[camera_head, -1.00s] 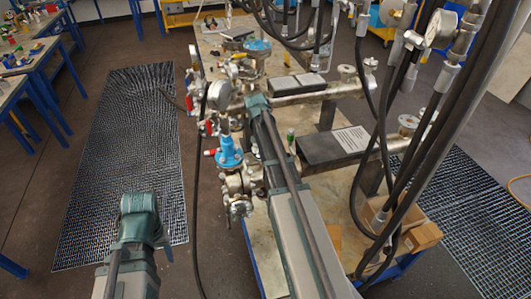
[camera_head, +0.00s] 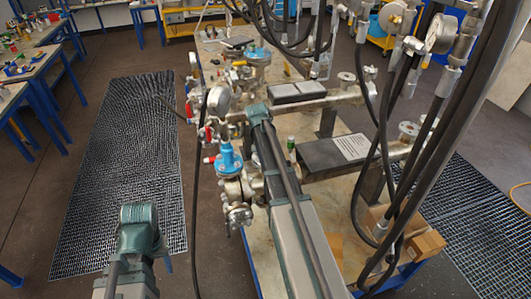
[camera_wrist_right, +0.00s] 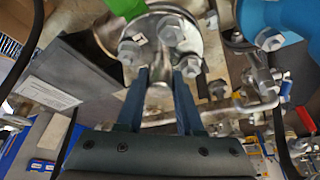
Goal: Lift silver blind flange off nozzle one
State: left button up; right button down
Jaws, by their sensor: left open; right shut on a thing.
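In the right wrist view a round silver flange (camera_wrist_right: 152,42) with several hex bolts sits at the top centre, partly cut off by the frame edge. A pipe shows behind and between the fingers. Whether the flange touches the nozzle beneath cannot be told. In the head view my right arm hides this gripper and the flange. My left gripper (camera_head: 152,245) is open and empty at the lower left, over the floor; its fingers are mostly hidden.
The workbench (camera_head: 260,240) carries pipes, a blue-topped valve (camera_head: 228,160), a pressure gauge (camera_head: 218,99) and a dark box with a label (camera_head: 340,151). Black hoses (camera_head: 376,160) hang at the right. Floor grating (camera_head: 115,170) lies clear at the left.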

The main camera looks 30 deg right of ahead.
notch_tip(320, 180, up, 4)
jog(key=p, duration=0.4)
jog(key=shift+f, duration=0.1)
jog(key=s+a+r+p, duration=0.1)
jog(key=s+a, duration=1)
jog(key=shift+s, duration=0.25)
